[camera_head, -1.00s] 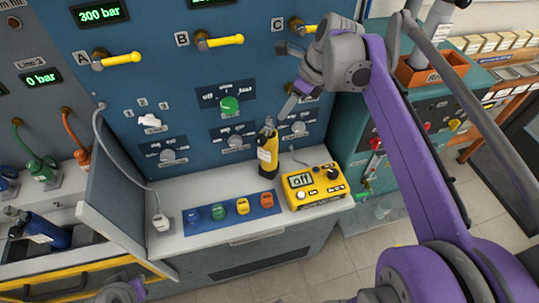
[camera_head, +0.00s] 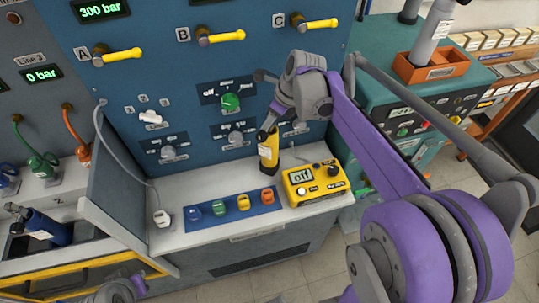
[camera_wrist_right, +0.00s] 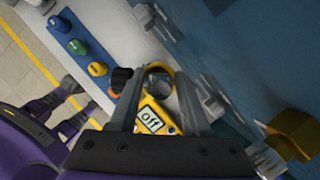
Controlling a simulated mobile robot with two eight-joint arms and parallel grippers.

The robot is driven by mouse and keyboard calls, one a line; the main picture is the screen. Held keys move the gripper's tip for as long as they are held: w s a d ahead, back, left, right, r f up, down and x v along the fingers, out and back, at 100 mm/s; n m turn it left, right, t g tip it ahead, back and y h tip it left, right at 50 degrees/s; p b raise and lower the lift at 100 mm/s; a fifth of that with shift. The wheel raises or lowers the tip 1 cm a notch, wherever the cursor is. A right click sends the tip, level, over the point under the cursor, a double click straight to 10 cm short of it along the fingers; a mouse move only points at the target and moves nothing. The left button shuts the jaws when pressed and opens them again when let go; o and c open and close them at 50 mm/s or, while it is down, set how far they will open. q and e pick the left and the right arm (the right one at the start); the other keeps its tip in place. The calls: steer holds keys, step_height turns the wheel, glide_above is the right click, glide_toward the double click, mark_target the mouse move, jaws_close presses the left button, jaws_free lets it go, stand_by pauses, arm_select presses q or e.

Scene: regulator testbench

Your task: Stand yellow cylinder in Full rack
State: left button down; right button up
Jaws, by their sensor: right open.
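The yellow cylinder (camera_head: 268,154) stands upright on the grey bench, left of the yellow meter. It has a black top and a white label. My right gripper (camera_head: 271,122) is at its top, pointing down, with the arm reaching in from the right. In the right wrist view, the open fingers (camera_wrist_right: 160,105) lie on either side of the cylinder's yellow rim (camera_wrist_right: 158,70); I cannot tell whether they touch it. Part of my left arm shows at the bottom left of the head view; its fingers are not clear. I cannot identify a rack marked Full.
The yellow meter (camera_head: 314,184) reads "off". A blue mat (camera_head: 220,221) holds several coloured pieces in front. A blue cylinder (camera_head: 45,229) leans at far left. The valve panel rises close behind.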

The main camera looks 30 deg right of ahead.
jaws_close()
steer(key=shift+r, duration=0.1)
stand_by(1.2)
